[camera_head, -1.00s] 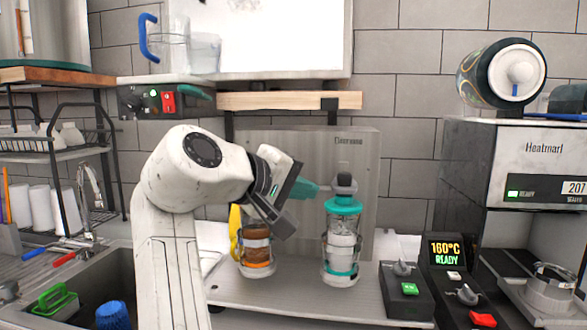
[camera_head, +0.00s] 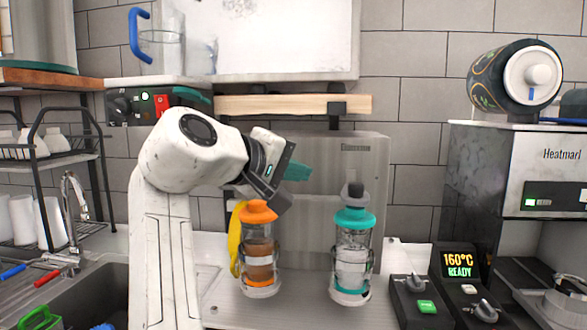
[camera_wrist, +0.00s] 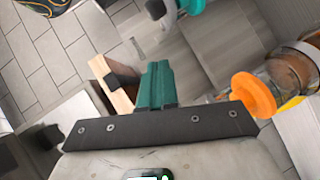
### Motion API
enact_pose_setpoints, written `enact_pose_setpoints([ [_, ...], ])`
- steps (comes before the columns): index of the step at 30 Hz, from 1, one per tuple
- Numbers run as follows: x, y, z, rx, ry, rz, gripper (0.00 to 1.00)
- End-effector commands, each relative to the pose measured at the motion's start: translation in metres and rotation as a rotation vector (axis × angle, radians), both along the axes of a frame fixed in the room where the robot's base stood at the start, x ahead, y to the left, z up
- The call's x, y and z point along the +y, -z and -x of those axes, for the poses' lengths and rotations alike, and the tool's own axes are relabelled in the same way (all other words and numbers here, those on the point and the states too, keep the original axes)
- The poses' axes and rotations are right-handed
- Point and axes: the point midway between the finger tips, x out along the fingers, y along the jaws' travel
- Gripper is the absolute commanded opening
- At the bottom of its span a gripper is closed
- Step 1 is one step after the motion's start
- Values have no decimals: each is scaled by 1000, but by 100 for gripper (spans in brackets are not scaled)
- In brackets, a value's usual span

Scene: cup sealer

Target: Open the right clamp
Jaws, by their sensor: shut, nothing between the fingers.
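My gripper (camera_head: 299,172) is shut and empty, its teal fingers in the air, up and left of the right-hand unit. That unit has a teal collar (camera_head: 354,219), a grey knob on top and a clear body with metal bands (camera_head: 352,262). It stands upright, apart from my fingers. The left unit has an orange top (camera_head: 258,211) and an amber body (camera_head: 260,260). My wrist is just above it. In the wrist view my shut fingers (camera_wrist: 157,86) lie between the teal collar (camera_wrist: 191,5) and the orange top (camera_wrist: 254,95). I cannot tell which part is the right clamp.
A grey panel (camera_head: 372,165) stands behind both units, with a wooden shelf edge (camera_head: 290,104) above. Control boxes with a 160°C display (camera_head: 458,262) are at right. A yellow handle (camera_head: 237,240) is beside the left unit. A sink (camera_head: 95,290) is at left.

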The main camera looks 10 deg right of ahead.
Motion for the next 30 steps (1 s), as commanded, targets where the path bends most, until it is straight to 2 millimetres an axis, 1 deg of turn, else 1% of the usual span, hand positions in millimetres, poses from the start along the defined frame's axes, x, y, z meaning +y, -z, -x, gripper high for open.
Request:
enact_pose_setpoints([
  [1,-9,2,-6,2,2,-1,0],
  [9,-48,16,-37,1,2,-1,0],
  [15,-72,28,-32,0,0,-1,0],
  [21,-81,32,-31,0,-1,-1,0],
  [30,-82,33,-30,0,-1,-1,0],
])
